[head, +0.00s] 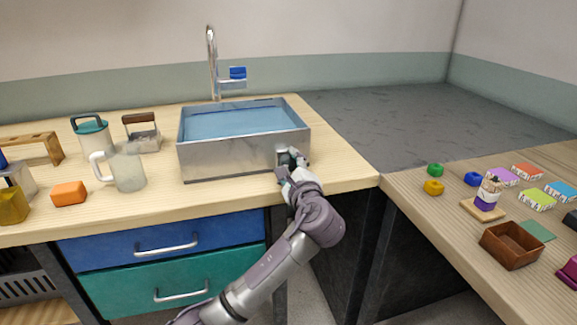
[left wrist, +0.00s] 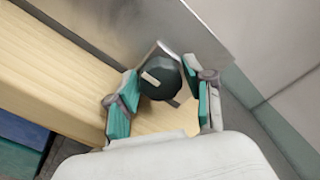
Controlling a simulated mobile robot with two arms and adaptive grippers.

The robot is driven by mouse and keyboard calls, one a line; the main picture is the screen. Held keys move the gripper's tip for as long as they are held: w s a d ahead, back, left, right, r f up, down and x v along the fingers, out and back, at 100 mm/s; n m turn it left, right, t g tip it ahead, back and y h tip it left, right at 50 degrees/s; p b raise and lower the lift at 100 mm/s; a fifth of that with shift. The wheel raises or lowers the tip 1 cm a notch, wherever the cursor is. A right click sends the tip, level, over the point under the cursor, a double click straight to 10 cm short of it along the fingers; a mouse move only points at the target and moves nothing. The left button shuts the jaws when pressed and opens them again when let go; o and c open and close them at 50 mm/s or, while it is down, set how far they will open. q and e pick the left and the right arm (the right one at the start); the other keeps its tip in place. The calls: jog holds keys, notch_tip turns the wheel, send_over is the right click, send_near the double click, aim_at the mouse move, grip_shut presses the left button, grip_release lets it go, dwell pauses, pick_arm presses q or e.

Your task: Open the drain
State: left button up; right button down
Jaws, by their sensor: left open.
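A metal sink basin (head: 230,157) full of blue water (head: 240,120) stands on the wooden counter. In the left wrist view, a dark round knob (left wrist: 159,77) with a pale mark sits at the basin's metal wall (left wrist: 115,30). My left gripper (left wrist: 160,98) is open, with its teal finger pads on either side of the knob; I cannot tell whether they touch it. In the head view my left gripper (head: 288,168) is at the basin's front right corner and hides most of the knob. My right gripper is not in view.
A faucet (head: 212,62) with a blue handle rises behind the basin. A frosted mug (head: 128,170), a teal-lidded jug (head: 93,135) and an orange block (head: 69,193) stand to the left. A side table at right holds a brown tray (head: 510,246) and several small coloured items.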

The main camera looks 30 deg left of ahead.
pick_arm(q)
jog(key=shift+w+a, duration=0.1)
jog(key=shift+a, duration=0.05)
jog(key=shift+c, duration=0.2)
jog(key=c, duration=0.8)
jog(key=shift+c, duration=0.2)
